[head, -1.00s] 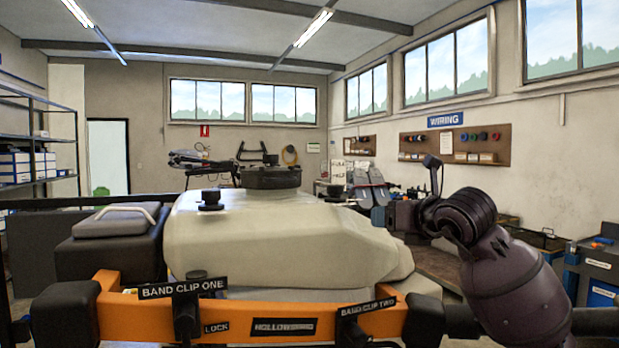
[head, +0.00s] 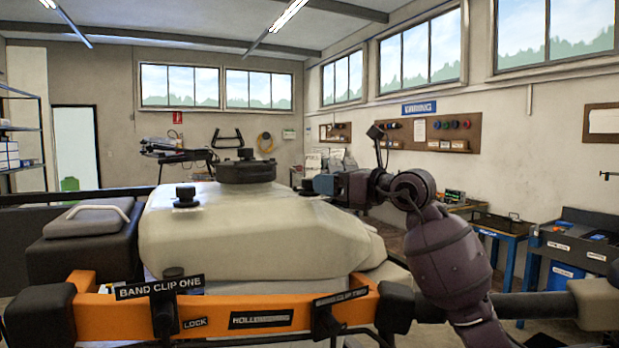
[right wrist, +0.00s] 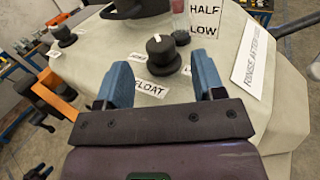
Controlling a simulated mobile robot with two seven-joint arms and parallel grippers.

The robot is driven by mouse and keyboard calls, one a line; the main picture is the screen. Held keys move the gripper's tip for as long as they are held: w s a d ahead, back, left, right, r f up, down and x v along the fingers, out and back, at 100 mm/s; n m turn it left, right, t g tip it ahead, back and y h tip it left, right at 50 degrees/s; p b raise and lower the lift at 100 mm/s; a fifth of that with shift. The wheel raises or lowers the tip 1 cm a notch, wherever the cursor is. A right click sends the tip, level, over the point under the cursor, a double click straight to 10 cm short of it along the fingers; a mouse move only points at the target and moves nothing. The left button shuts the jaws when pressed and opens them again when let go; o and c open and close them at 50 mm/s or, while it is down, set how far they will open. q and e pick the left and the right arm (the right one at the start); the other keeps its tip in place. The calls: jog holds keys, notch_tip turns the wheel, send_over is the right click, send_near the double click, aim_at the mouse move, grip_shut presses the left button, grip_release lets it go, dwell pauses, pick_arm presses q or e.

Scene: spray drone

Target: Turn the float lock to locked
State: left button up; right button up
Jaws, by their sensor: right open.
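The float lock knob (right wrist: 162,54) is a round black knob on the pale tank (head: 250,235), with a white FLOAT label (right wrist: 150,87) in front of it. In the right wrist view the knob shows between and beyond the two blue fingers of my right gripper (right wrist: 160,66). The gripper is open, with nothing held; I cannot tell whether a finger touches the knob. In the head view my right gripper (head: 323,184) is over the tank's right rear side and largely hides that knob. My left gripper is not in view.
Another black knob (head: 185,197) stands on the tank's left, beside the large black cap (head: 246,171). An orange frame (head: 240,313) with band clips crosses the front. A HALF LOW label (right wrist: 204,18) lies near the float knob. A workbench and blue bins (head: 575,250) stand at right.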

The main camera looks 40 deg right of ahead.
aim_at(310, 179)
jog(key=x, duration=0.4)
jog(key=shift+r+p, duration=0.1)
jog(key=shift+p, duration=0.25)
jog(key=shift+x, duration=0.85)
jog(key=c, duration=0.9)
